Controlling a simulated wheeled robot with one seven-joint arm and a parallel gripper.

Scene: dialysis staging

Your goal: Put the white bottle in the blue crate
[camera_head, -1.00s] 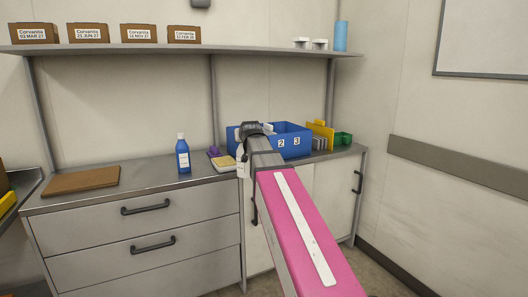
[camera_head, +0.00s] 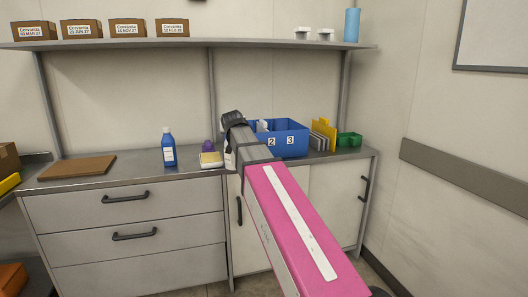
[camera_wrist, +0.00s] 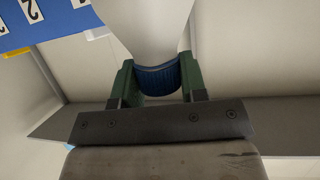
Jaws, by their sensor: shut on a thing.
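My gripper (camera_wrist: 157,82) is shut on the white bottle (camera_wrist: 150,25) at its blue cap, one green finger on each side. The bottle's white body runs out of the top of the wrist view, so its lower end is hidden there. In the head view a white shape (camera_head: 229,159) shows just left of my arm and is probably the bottle, mostly hidden. The blue crate (camera_head: 292,148) stands on the counter to the right of my arm, with labels 2 and 3 on its front. The crate also shows at the upper left of the wrist view (camera_wrist: 62,22), apart from the bottle.
Yellow folders (camera_head: 324,133) and a green bin (camera_head: 349,140) stand right of the crate. A shelf (camera_head: 200,43) with boxes runs above.

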